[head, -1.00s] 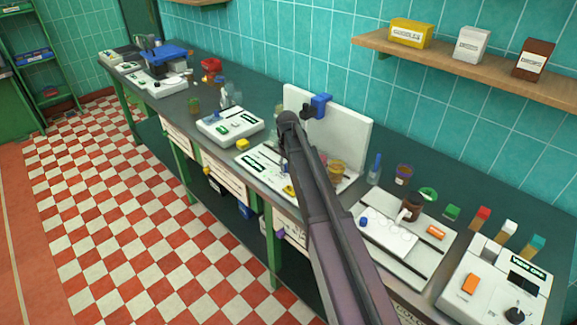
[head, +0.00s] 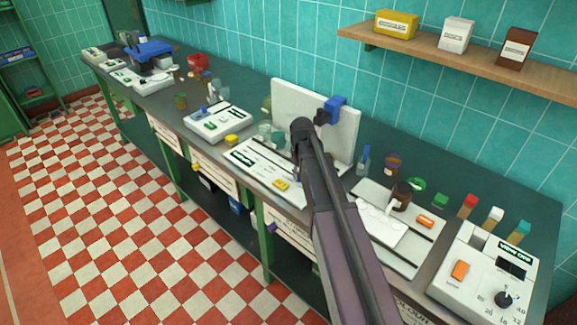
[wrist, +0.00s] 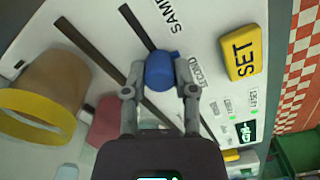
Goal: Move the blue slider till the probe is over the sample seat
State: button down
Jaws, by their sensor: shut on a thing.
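The blue slider (wrist: 160,72) is a round knob at a dark slot in the white panel (wrist: 215,30) in the wrist view. My gripper (wrist: 162,88) has a finger on each side of the knob and is shut on it. Part of the word "SAMPLE" is printed by the slot. In the head view the same panel (head: 245,172) lies on the bench before a white upright board (head: 288,103); my arm hides the knob and gripper there. I cannot make out the probe or the sample seat for certain in either view.
A brown cup with a yellow rim (wrist: 40,105) and a reddish object (wrist: 107,122) are left of my gripper. Other devices stand close along the bench, including a white one with an orange switch (head: 460,270).

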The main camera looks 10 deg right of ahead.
jog(key=shift+s+d, duration=0.65)
jog(key=shift+s, duration=0.35)
jog(key=shift+s+d, duration=0.6)
jog(key=shift+s, duration=0.35)
jog(key=shift+c, duration=2)
grip_release()
jog(key=shift+d, duration=0.1)
